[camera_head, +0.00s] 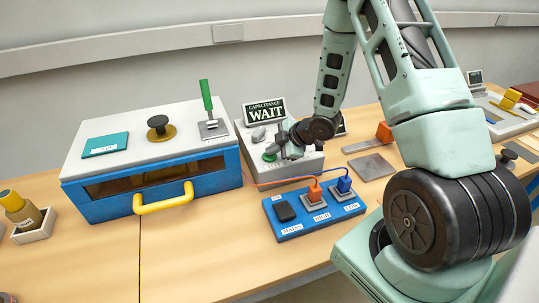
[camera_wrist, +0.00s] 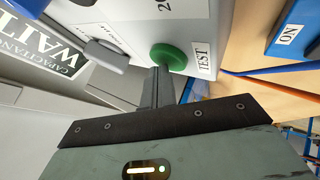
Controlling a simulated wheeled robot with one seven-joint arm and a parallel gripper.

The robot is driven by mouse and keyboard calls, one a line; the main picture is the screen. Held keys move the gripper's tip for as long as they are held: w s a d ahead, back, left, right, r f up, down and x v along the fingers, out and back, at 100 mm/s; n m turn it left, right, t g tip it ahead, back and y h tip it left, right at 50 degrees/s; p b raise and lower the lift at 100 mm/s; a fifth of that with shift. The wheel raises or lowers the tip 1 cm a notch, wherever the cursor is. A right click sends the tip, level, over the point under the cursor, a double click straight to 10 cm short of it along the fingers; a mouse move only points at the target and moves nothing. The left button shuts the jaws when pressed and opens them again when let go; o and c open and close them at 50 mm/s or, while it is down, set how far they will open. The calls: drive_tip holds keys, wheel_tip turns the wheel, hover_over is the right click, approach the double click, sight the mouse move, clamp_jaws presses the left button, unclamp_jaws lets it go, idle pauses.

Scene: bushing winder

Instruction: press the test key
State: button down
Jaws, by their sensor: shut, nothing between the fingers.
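The test key is a round green button (camera_wrist: 168,57) on the face of a light grey meter box, beside a label reading TEST (camera_wrist: 203,59). The green button (camera_head: 269,157) also shows at the box's front left in the head view. My gripper (camera_head: 275,149) is shut and empty. In the wrist view its fingertips (camera_wrist: 160,72) are right at the button's edge; I cannot tell whether they touch it. The sign on the box (camera_head: 265,112) reads CAPACITANCE WAIT. A grey knob (camera_wrist: 108,52) sits beside the button.
A blue switch panel (camera_head: 290,229) with orange and blue plugs stands in front of the box, with cables running to it. A blue cabinet (camera_head: 110,206) with a yellow handle stands left. A grey plate (camera_head: 371,166) lies right.

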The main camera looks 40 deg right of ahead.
sight(273, 156)
drive_tip(key=shift+r+p, duration=0.4)
drive_tip(key=shift+r, duration=0.3)
wheel_tip(273, 156, up, 5)
drive_tip(key=p, duration=0.4)
drive_tip(key=shift+r, duration=0.1)
idle(0.5)
